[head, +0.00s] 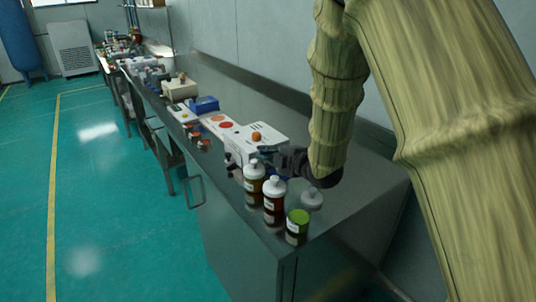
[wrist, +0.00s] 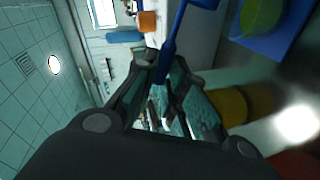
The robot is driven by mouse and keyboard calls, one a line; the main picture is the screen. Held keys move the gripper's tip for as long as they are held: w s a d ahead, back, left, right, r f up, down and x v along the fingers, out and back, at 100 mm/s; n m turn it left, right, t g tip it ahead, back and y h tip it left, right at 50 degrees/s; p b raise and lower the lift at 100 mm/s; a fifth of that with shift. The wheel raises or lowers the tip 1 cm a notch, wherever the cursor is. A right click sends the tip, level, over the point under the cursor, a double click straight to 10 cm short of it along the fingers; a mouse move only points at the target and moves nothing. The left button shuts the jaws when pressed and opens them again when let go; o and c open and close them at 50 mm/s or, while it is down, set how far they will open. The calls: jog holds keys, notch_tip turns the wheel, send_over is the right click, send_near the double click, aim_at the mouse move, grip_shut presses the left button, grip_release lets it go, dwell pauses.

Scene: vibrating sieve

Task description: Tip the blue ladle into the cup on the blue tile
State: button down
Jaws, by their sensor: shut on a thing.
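The blue ladle (wrist: 174,38) is held by its handle between the fingertips of my gripper (wrist: 163,80) in the wrist view. Its upper end reaches the top edge of that view and is cut off, so I cannot see what it holds. The blue tile (wrist: 285,40) is at the upper right of the wrist view, with a yellow-green cup (wrist: 262,14) on it, partly cut off. The ladle's upper end appears left of the cup and apart from it in the picture. In the head view my gripper (head: 284,160) is over the bench, beside a white machine; the ladle is not clear there.
Two brown bottles with white caps (head: 253,183) (head: 273,203) and a green-lidded jar (head: 297,228) stand at the bench's near end, close to my gripper. A white-capped container (head: 312,198) is beside them. The white machine (head: 262,150) bears an orange ball (head: 257,136).

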jog(key=w+d+r+m+y+p, duration=0.4)
jog(key=d+r+m+p, duration=0.3)
jog(key=m+p, duration=0.5)
jog(key=shift+w+r+p, duration=0.55)
jog(key=shift+r+p, duration=0.15)
jog(key=shift+r, duration=0.25)
dwell(0.5)
dwell(0.6)
